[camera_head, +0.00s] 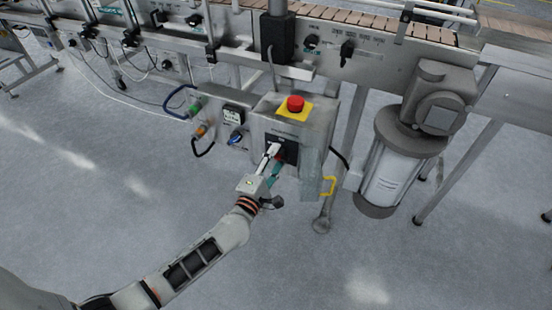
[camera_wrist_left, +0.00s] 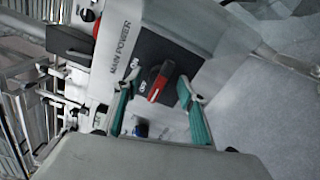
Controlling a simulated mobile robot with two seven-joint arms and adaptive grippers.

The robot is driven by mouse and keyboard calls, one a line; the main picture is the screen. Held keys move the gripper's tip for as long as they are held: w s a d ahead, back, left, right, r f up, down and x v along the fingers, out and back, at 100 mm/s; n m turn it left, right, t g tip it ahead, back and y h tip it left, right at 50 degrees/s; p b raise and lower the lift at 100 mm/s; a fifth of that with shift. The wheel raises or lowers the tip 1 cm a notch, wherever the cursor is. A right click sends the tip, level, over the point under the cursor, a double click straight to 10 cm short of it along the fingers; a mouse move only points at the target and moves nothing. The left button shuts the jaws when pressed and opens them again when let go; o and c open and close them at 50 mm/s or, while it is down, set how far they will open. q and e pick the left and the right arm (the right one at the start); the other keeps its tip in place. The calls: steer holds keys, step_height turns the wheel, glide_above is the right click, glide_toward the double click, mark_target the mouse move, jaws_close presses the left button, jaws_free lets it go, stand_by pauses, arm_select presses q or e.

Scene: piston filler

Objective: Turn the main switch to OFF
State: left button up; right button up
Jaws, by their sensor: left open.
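The main switch is a red rotary handle on a black plate on the front of a grey control box (camera_head: 262,122). In the left wrist view the red handle (camera_wrist_left: 158,82) stands tilted on its plate, below the lettering "MAIN POWER". ON and OFF marks show beside it. My left gripper (camera_head: 273,158) reaches the box front from below. In the left wrist view its two teal fingers (camera_wrist_left: 158,98) are apart, one on each side of the handle, with gaps visible. Contact with the handle cannot be told. In the head view the gripper largely hides the switch. My right gripper is not in view.
A red emergency button (camera_head: 295,103) on a yellow base tops the box. A yellow hook (camera_head: 328,186) is at its right side. Plugs and cables (camera_head: 200,130) are on the left. A motor with a grey cylinder (camera_head: 392,170) stands right. Open floor lies in front.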

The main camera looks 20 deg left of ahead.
arm_select(q)
steer(key=s, duration=1.1)
steer(key=shift+s+a, duration=0.2)
steer(key=shift+s, duration=0.2)
